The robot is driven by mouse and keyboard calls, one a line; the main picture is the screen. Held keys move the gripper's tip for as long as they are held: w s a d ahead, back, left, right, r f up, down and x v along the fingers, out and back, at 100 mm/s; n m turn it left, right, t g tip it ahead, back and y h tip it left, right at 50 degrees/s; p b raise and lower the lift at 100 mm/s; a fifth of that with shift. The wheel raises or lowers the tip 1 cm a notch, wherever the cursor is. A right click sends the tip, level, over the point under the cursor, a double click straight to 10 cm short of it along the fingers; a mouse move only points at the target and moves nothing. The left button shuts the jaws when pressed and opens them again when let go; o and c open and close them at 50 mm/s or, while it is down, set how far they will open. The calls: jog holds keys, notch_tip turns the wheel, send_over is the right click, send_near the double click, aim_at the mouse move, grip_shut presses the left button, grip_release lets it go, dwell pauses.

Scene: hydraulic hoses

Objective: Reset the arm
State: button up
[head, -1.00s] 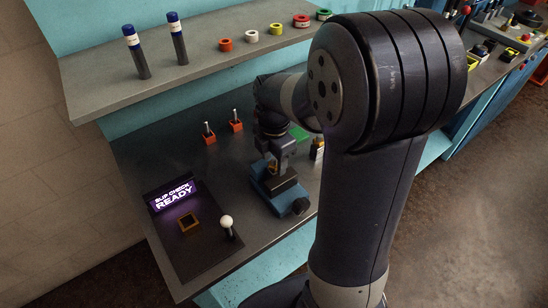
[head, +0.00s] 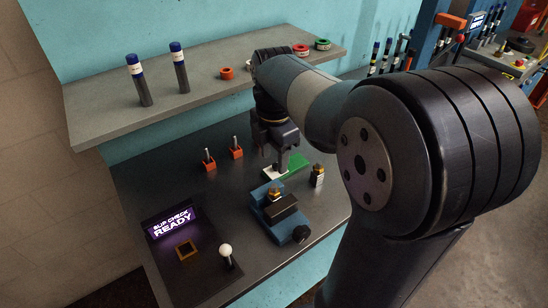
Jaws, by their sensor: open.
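My gripper (head: 279,162) points down over the bench, just behind and above the blue vise (head: 262,196). Its jaws are open and look empty, though the fingers are small and dark. The arm hides part of the shelf and the bench's right end.
A grey shelf (head: 105,118) with two blue-capped tubes (head: 180,70) and coloured rings stands behind. Two orange blocks with pins (head: 209,163), a green piece (head: 294,165) and another fitting (head: 318,176) are on the bench. A lit "SLIP CHECK READY" sign (head: 172,226) and white-knobbed lever (head: 226,251) stand front left.

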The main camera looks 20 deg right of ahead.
aim_at(274, 186)
jog(key=shift+f, duration=0.1)
notch_tip(274, 186, down, 11)
jog(key=shift+r, duration=0.1)
dwell(0.5)
jog(key=shift+r, duration=0.1)
